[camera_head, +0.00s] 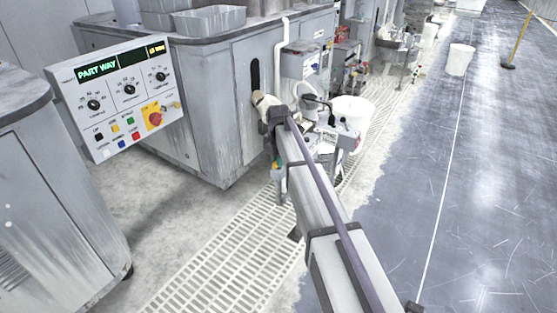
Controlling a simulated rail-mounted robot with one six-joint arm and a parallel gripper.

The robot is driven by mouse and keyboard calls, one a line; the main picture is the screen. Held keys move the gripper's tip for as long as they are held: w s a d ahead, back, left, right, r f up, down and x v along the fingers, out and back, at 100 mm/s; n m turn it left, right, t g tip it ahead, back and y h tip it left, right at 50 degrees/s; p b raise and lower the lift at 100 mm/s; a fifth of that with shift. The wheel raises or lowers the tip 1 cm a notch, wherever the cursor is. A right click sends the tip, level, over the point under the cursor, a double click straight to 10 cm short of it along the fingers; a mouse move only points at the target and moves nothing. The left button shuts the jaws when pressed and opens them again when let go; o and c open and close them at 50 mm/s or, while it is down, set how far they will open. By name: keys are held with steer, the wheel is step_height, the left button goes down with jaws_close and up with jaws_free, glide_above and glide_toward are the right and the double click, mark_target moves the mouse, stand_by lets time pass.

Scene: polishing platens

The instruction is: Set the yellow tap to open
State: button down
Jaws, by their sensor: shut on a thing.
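My gripper (258,97) is at the front of the grey machine cabinet (215,110), by the lower end of a dark upright slot (255,72). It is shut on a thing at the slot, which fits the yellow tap. My own wrist and arm cover the fingertips and what they hold, so I cannot make out the tap itself or its angle.
The panel carries dials, coloured buttons and a red stop button (156,118) on yellow. A white pipe (281,50) runs down the cabinet right of the slot. A white bucket (351,112) stands beyond my arm. A floor grating (225,260) lies below; the right-hand floor is mostly clear.

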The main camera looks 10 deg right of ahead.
stand_by(0.4)
steer(key=c, duration=1.1)
jaws_free()
step_height(320, 180, up, 11)
steer(key=p, duration=1.1)
steer(key=shift+f, duration=0.1)
